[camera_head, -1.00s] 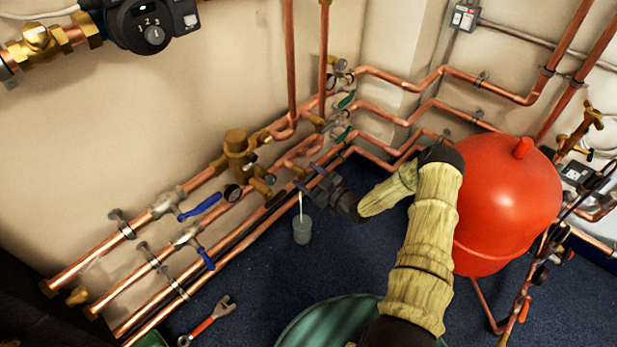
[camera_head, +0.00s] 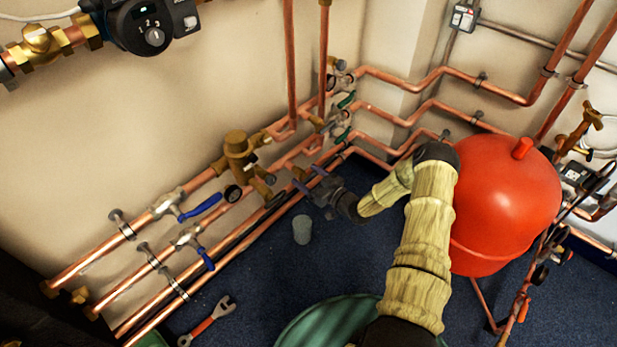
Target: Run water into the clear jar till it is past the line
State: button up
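The clear jar (camera_head: 302,230) stands upright on the dark blue floor below the lowest pipe. It looks pale grey; its line and water level are too small to make out. No stream shows above it. A blue valve handle (camera_head: 300,187) sits on the pipe just above the jar, and another blue handle (camera_head: 319,169) lies beside it. My gripper (camera_head: 322,190) is dark and reaches in from the right, close to these handles. Its fingers are too small and dark to tell whether they are open, or whether they touch a handle.
Copper pipes with valves run along the wall; two blue-handled valves (camera_head: 201,207) (camera_head: 205,258) are at left. A red tank (camera_head: 505,205) stands right of my arm. A wrench (camera_head: 207,322) lies on the floor, and a green round container (camera_head: 325,322) is at the bottom. Floor around the jar is clear.

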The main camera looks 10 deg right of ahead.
jog(key=shift+o, duration=0.8)
jog(key=shift+s+d, duration=0.3)
jog(key=shift+s, duration=0.1)
jog(key=p+v, duration=0.4)
jog(key=v, duration=1.2)
jog(key=shift+s, duration=0.2)
jog(key=shift+w, duration=0.1)
